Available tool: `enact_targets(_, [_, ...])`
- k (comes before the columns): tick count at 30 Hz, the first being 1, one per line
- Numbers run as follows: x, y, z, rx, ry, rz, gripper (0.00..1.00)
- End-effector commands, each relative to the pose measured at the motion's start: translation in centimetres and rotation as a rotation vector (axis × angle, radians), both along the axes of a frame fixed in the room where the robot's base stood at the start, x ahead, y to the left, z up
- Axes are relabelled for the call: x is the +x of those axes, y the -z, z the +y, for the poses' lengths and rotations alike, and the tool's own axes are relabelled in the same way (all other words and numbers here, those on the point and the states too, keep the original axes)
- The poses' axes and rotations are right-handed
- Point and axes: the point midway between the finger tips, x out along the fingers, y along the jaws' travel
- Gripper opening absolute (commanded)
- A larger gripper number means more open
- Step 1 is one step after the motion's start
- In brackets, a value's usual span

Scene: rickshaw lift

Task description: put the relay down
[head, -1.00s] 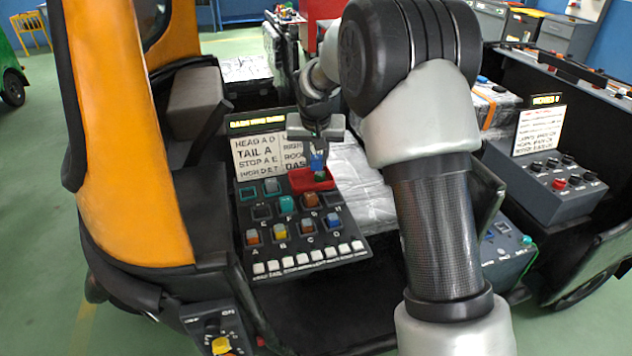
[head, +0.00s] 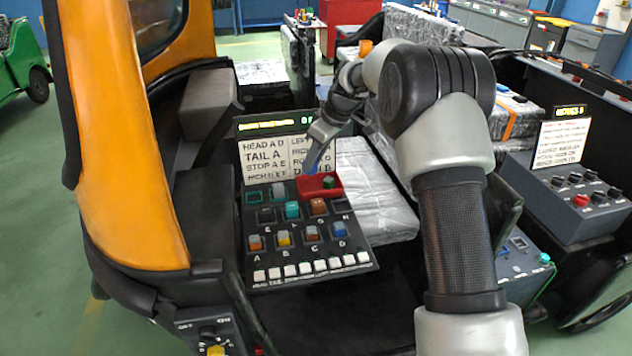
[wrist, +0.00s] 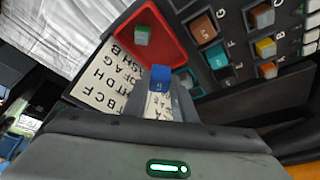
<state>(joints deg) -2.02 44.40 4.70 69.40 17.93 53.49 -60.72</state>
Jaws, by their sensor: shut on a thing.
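My gripper (head: 314,160) is shut on a blue relay (wrist: 160,74), which sticks out from the fingertips in the wrist view. In the head view the gripper is tilted, and the blue piece hangs by the left rim of a red tray (head: 334,190). The red tray also shows in the wrist view (wrist: 130,58), beyond the held relay. I cannot tell whether relay and tray touch. A green relay (wrist: 142,35) lies in the tray. The relay panel (head: 350,266) below holds teal, orange, yellow and blue relays in lettered sockets.
A lettered card (head: 265,160) stands behind the panel, with a lit display strip above it. White switches (head: 310,267) line the panel's front. An orange post (head: 110,130) rises at left. A second control box (head: 572,200) stands at right. A silver padded seat (head: 375,190) lies beside the panel.

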Motion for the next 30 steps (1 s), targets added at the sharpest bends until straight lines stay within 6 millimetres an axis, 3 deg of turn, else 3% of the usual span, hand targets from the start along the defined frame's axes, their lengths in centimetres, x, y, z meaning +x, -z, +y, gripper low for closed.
enact_targets(13, [0.0, 6.1, 0.0, 0.000, 0.002, 0.001, 0.03])
enact_targets(25, [0.0, 6.8, 0.0, 0.000, 0.002, 0.000, 0.03])
enact_targets(26, [0.0, 6.6, 0.0, -0.001, 0.002, 0.000, 0.29])
enact_targets(30, [0.0, 6.6, 0.0, -0.001, 0.002, 0.000, 0.32])
